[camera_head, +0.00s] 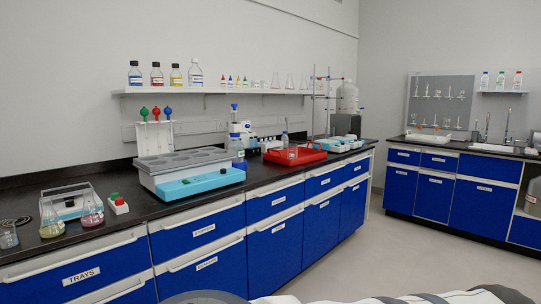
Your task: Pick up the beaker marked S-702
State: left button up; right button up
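No label reading S-702 is legible at this size. A small clear vessel that looks like a beaker (8,236) stands at the far left end of the black bench, cut by the picture's edge. Another small clear vessel (292,152) stands at the red tray on the bench; I cannot tell whether it is a beaker. Neither of my grippers is in view; only parts of my own body show along the bottom edge.
Conical flasks with yellow (51,222) and pink (91,210) liquid stand near the left beaker. A large water-bath-like unit (185,168) fills mid-bench, with the red tray (312,153) beyond it. Open floor (400,240) lies right of the blue cabinets (275,240).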

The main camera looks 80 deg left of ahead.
aim_at(292, 149)
jog(key=u, duration=2.45)
jog(key=i+l+u, duration=0.25)
jog(key=i+l, duration=0.4)
jog(key=i, duration=0.15)
jog(key=i+l+u, duration=0.25)
jog(key=i+l, duration=0.45)
